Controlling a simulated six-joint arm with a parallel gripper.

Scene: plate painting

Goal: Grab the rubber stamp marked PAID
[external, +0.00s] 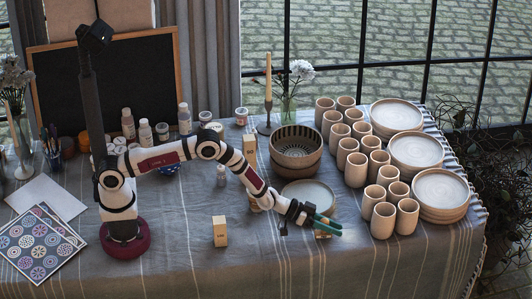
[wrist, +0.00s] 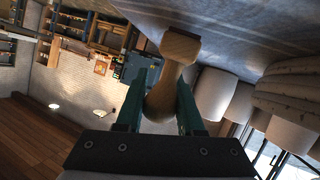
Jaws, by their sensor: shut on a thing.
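My gripper (external: 326,223) has teal fingers and reaches low over the cloth, left of the cups. In the wrist view my gripper (wrist: 158,100) is shut on a wooden stamp (wrist: 178,48), with the fingers on either side of its rounded handle. A similar upright wooden block (external: 220,231) stands to the left with a small dark mark too small to read. Another block (external: 255,204) is partly hidden by my arm, and one more (external: 249,146) stands farther back.
A shallow plate (external: 309,188) and stacked bowls (external: 297,150) are behind my gripper. Several beige cups (external: 383,220) and stacked plates (external: 440,190) fill the right side. Paint bottles (external: 145,133) stand at the back left. The front middle of the cloth is clear.

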